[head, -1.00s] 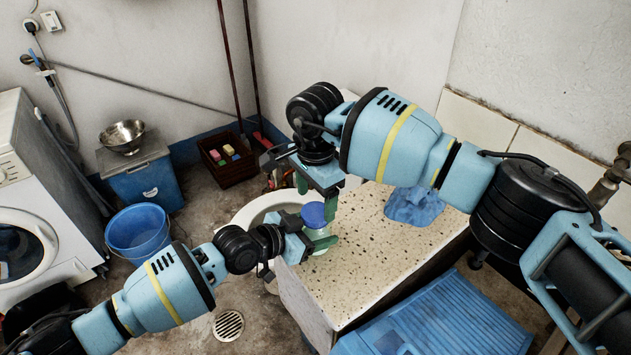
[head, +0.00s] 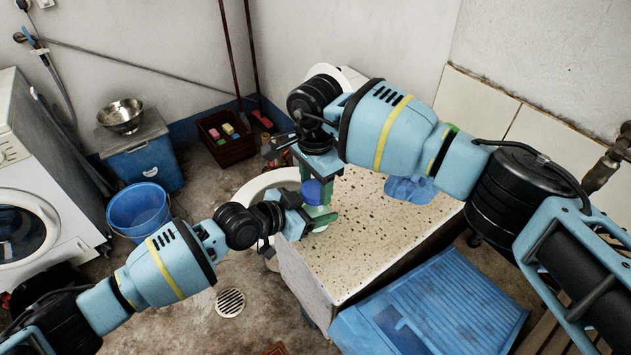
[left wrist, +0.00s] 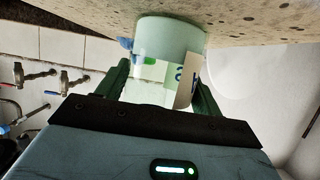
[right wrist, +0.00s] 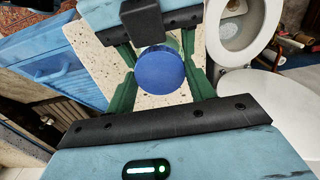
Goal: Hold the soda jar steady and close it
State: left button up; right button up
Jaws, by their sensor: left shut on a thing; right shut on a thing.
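The soda jar (left wrist: 172,38) is pale green with a printed label, and stands upright on the speckled counter. My left gripper (head: 308,220) is shut on it from the side; its two fingers also flank the jar in the left wrist view (left wrist: 162,85). The round blue lid (head: 312,191) is at the jar's mouth; it also shows in the right wrist view (right wrist: 160,70). My right gripper (head: 316,180) points down from above and is shut on the lid.
The speckled counter (head: 365,240) is mostly clear to the right. A blue cloth (head: 408,190) lies at its back, partly behind my right arm. A white toilet (head: 262,185) is beyond the counter's left end. A blue bucket (head: 138,210) stands left.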

jog(key=m, duration=0.4)
jog(key=shift+m, duration=0.4)
jog(key=m, duration=0.5)
jog(key=o, duration=1.1)
jog(key=shift+c, duration=0.2)
jog(key=shift+r, duration=0.1)
jog(key=shift+r, duration=2.15)
jog(key=shift+r, duration=0.1)
jog(key=shift+c, duration=0.3)
